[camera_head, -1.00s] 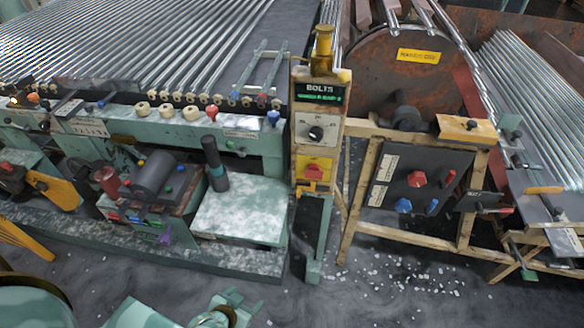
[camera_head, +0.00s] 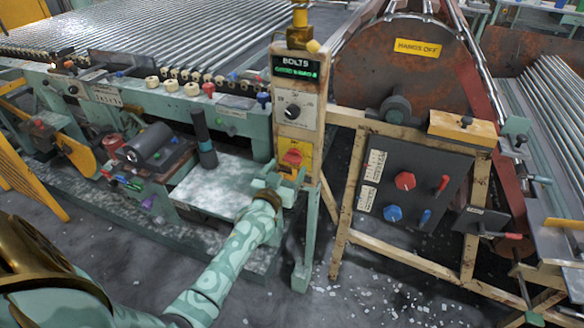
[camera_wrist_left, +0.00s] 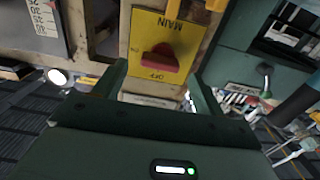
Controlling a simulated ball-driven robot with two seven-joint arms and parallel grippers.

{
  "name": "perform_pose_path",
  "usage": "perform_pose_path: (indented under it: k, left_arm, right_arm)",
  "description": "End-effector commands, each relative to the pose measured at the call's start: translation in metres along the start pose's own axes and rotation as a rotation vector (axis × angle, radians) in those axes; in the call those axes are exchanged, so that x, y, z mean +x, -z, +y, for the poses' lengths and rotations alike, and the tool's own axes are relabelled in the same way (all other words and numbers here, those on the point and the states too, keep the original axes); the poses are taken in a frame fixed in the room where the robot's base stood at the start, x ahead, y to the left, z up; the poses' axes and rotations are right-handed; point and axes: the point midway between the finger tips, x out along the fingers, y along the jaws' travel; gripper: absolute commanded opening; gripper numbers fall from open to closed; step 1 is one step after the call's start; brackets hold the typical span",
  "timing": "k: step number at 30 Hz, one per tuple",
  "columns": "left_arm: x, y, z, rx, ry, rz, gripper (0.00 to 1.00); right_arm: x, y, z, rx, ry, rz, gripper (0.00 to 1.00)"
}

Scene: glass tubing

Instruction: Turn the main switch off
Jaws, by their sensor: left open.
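The main switch is a red knob (camera_head: 292,158) on a yellow plate (camera_head: 303,149), low on the front of a cream control post. In the left wrist view the knob (camera_wrist_left: 160,59) lies across the yellow plate (camera_wrist_left: 180,25), which carries the words MAIN and OFF. I cannot tell for certain which mark the knob points to. My left gripper (camera_head: 277,178) is open and empty, just below and in front of the switch. In the left wrist view its two fingers (camera_wrist_left: 158,78) stand apart on either side of the knob, with no visible contact. My right gripper is out of view.
Above the switch, the post has a white dial (camera_head: 292,111) and a BOLTS display (camera_head: 296,67). A dark panel (camera_head: 420,170) with red and blue knobs stands to the right on a wooden frame. A pale tabletop (camera_head: 215,188) is left of my gripper.

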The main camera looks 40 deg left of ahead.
Motion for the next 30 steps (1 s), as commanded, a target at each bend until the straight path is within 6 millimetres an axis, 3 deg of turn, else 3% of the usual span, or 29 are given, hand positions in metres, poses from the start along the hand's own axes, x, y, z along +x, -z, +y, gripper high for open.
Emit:
perform_pose_path:
  k: [6,16,17,21,22,30]
  left_arm:
    - [0.028,-0.002,0.0,0.001,0.0,-0.002,0.71]
    - [0.033,0.0,0.0,0.001,0.0,-0.002,0.71]
    - [0.033,0.0,0.0,0.001,0.0,-0.002,0.68]
    - [0.033,0.0,0.0,0.001,0.0,-0.002,0.29]
    - [0.033,0.0,0.0,0.001,0.0,-0.002,0.26]
    - [0.032,0.0,0.0,-0.017,0.0,-0.001,0.26]
  right_arm:
    - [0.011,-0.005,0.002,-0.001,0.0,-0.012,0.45]
    - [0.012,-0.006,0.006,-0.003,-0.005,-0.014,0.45]
    - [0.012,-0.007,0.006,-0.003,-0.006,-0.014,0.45]
    - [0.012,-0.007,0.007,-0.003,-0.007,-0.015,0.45]
    - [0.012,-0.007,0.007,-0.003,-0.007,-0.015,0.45]
    - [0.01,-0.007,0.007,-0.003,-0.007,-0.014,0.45]
